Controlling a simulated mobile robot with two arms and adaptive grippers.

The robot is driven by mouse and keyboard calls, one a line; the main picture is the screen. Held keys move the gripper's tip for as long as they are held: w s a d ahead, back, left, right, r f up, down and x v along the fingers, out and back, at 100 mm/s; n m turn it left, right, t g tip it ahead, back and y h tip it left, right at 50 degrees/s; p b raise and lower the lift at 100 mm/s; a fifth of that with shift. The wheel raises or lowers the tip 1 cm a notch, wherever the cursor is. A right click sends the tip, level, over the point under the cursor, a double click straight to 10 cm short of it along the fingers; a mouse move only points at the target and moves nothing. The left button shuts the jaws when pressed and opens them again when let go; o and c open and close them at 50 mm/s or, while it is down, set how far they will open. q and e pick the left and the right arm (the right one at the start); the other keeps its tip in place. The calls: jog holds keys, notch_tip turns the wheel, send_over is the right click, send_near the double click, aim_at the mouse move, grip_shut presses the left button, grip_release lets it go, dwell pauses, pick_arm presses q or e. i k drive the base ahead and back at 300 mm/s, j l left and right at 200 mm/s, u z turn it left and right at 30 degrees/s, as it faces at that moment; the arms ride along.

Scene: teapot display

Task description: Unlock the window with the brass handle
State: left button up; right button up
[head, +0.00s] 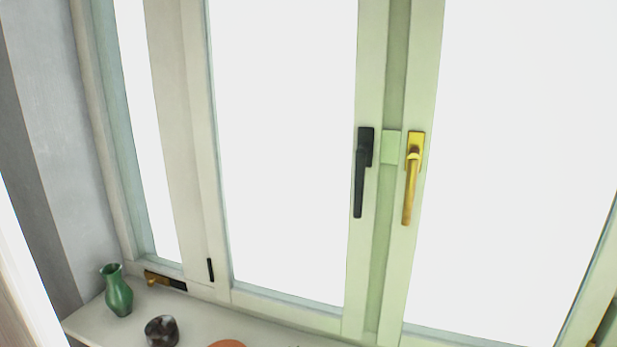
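The brass handle (411,178) is gold-coloured and sits on the frame of the right window sash (422,240). Its lever points down, with a very slight tilt. A black handle (363,172) of similar shape, also pointing down, sits just left of it on the frame of the left sash (364,250). A pale green plate (391,147) lies between the two handles. Both sashes look shut. Neither of my grippers shows in the head view.
A white sill (215,325) runs below the window. On it stand a green vase (117,292) and a dark round object (161,331); an orange object (227,344) is cut off by the bottom edge. A small brass-and-black latch (166,281) is at the lower left. The space before the handles looks clear.

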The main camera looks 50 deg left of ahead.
aim_at(414, 154)
jog(key=u, duration=0.9)
jog(key=k+j, duration=0.05)
